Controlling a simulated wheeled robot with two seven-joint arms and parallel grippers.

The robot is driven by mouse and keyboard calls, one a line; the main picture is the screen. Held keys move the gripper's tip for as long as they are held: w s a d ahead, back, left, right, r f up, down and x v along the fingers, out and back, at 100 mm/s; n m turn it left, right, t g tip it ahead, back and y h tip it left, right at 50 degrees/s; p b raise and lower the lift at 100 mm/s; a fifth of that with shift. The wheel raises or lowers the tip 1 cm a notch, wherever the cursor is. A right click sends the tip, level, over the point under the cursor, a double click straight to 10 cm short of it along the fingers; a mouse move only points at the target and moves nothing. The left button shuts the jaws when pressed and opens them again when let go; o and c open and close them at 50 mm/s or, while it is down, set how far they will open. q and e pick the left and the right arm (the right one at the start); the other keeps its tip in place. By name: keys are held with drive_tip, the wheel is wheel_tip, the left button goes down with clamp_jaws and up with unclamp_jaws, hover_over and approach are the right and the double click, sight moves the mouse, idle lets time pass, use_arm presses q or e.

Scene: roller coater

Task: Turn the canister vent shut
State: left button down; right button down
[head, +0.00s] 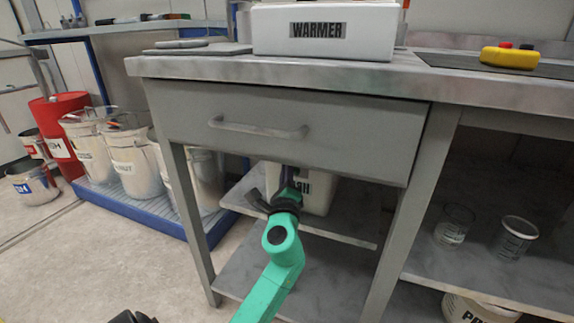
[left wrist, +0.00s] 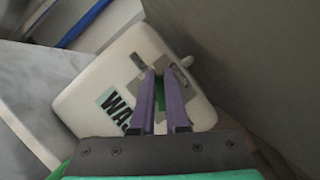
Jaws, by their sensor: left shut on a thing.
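The white canister (head: 318,196) stands on the upper shelf under the drawer. Its dark-lettered label is partly hidden by my left gripper (head: 287,188), which reaches in under the drawer front.
The closed drawer (head: 290,150) with its bar handle (head: 258,128) hangs close above my left arm. Table legs stand on both sides. A white WARMER box (head: 325,48) is on the tabletop. Glass jars (head: 453,226) stand on the right shelf, buckets (head: 133,160) at the left.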

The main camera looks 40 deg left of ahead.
use_arm(q)
drive_tip(key=n+g+p, duration=0.1)
drive_tip(key=n, duration=0.1)
drive_tip(key=n+p, duration=0.2)
drive_tip(key=f+n+g+h+p, duration=0.1)
drive_tip(key=n, duration=0.2)
drive_tip(key=shift+d+g+p, duration=0.1)
drive_tip(key=shift+g+p, duration=0.2)
use_arm(e)
drive_tip(key=shift+n+g, duration=0.3)
drive_tip(key=shift+g, duration=0.4)
drive_tip(key=r, duration=0.2)
drive_tip(key=s+r, duration=0.1)
drive_tip(key=r, duration=0.1)
drive_tip(key=shift+r, duration=0.1)
drive_tip(key=shift+s, duration=0.1)
use_arm(q)
drive_tip(key=c, duration=0.9)
unclamp_jaws()
drive_tip(key=shift+w, duration=0.15)
use_arm(e)
drive_tip(key=shift+d, duration=0.1)
